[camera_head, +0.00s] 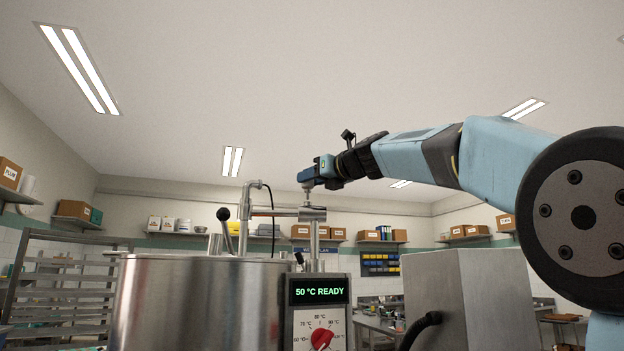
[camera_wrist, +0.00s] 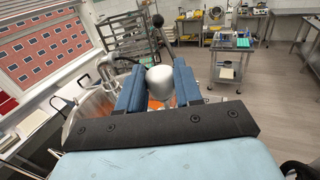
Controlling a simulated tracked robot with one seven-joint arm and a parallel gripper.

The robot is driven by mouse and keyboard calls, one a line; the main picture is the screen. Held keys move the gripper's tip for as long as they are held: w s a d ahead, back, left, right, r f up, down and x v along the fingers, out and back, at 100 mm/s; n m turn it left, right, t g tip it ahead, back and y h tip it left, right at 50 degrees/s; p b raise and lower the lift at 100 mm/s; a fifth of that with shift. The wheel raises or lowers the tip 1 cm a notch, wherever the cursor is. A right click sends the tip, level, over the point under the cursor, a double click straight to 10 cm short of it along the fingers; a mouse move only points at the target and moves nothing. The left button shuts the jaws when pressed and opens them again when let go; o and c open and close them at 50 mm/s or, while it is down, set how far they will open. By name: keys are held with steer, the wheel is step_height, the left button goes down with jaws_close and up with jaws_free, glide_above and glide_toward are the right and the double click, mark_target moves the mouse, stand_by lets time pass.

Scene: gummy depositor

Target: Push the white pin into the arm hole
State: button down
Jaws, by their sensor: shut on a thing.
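My gripper (camera_head: 307,177) is up over the steel kettle's metal arm (camera_head: 285,211). In the wrist view its two blue fingers (camera_wrist: 159,76) are shut on the white pin (camera_wrist: 160,90), whose rounded pale head shows between them. In the head view a small part of the pin (camera_head: 307,187) shows under the fingers, just above the block (camera_head: 313,214) at the arm's right end. The arm hole itself is hidden from both views. I cannot tell whether the pin's lower end is inside it.
The large steel kettle (camera_head: 190,300) stands below the arm, with a black-knobbed lever (camera_head: 224,216) at its rim. A control box reads "50 °C READY" (camera_head: 319,292) and has a red knob (camera_head: 321,339). A grey steel cabinet (camera_head: 468,302) stands at right. Air above the arm is clear.

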steer(key=shift+f, duration=0.9)
steer(key=shift+f, duration=0.15)
stand_by(0.4)
steer(key=c, duration=0.7)
jaws_free()
steer(key=v, duration=1.3)
steer(key=shift+s+d, duration=0.25)
